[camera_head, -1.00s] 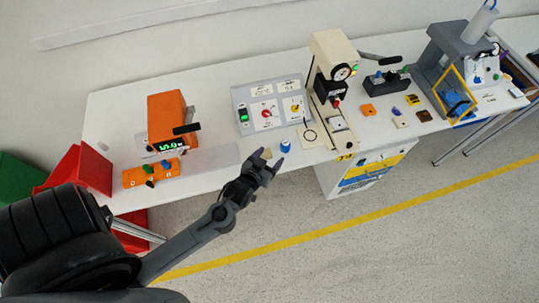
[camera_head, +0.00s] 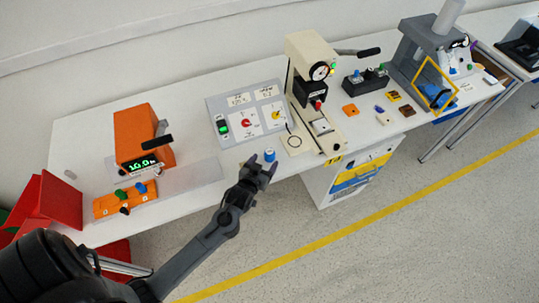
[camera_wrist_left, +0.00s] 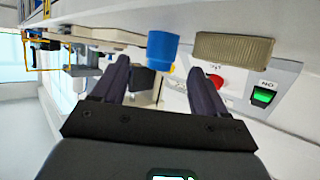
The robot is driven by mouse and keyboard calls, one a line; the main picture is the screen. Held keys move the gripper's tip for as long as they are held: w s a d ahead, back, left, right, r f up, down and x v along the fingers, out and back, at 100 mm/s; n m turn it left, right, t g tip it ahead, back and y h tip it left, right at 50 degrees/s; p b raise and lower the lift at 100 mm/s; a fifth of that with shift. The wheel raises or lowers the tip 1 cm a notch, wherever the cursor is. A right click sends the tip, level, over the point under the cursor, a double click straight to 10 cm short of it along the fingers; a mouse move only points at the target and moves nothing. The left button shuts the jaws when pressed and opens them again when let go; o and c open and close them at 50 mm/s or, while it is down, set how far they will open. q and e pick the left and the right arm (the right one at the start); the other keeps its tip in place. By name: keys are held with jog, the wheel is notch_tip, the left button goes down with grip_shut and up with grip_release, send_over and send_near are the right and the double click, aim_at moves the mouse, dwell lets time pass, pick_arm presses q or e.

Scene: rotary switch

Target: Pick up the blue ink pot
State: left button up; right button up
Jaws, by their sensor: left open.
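The blue ink pot (camera_head: 270,155) is a small blue cylinder near the front edge of the white table, in front of the switch panel. In the left wrist view the blue ink pot (camera_wrist_left: 162,48) shows just beyond the fingertips, roughly in line with the gap between them. My left gripper (camera_head: 263,167) is open and empty, close to the pot on its near side; its two dark fingers also show in the left wrist view (camera_wrist_left: 160,75). Contact with the pot cannot be made out. My right gripper is not in view.
A ridged tan block (camera_wrist_left: 234,48) lies beside the pot. Behind stands a grey panel (camera_head: 246,113) with red and yellow switches. A cream press (camera_head: 312,80) stands to the right, an orange machine (camera_head: 134,135) to the left. The front edge of the table (camera_head: 190,203) is near my arm.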

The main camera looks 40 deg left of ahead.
aim_at(267, 157)
pick_arm(q)
jog(key=x, duration=0.4)
jog(key=shift+w+a+f+b, duration=0.15)
jog(key=shift+w+f+b, duration=0.05)
jog(key=shift+w+b, duration=0.2)
jog(key=c, duration=1.2)
